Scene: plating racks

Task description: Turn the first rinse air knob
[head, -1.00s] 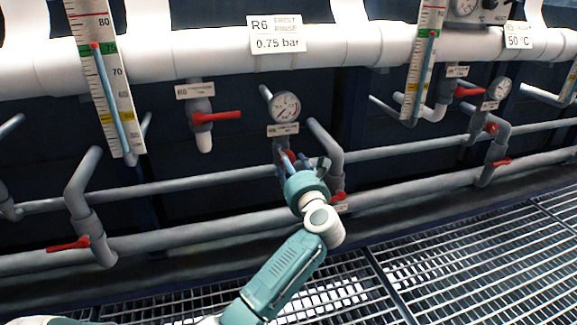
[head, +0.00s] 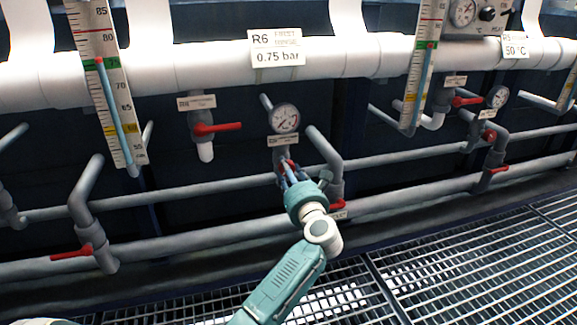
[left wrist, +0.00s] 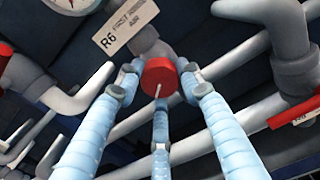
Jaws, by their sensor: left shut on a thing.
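The first rinse air knob, a red round knob (left wrist: 158,77) with a white pointer line, sits under the label plate reading R6 first rinse air (left wrist: 126,22) in the left wrist view. The pointer line points roughly downward there. My left gripper (left wrist: 160,92) has its blue fingers around the knob and is shut on it. In the head view my left gripper (head: 288,170) is at the knob below the round gauge (head: 284,118), and its fingers mostly hide the knob. My right gripper is not in view.
A sign (head: 277,48) reads R6, 0.75 bar. Red lever handles (head: 217,128) sit on nearby pipes, one (head: 338,204) close beside my left gripper. A bent grey pipe (head: 326,150) stands just right of it. Metal grating (head: 430,260) covers the floor.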

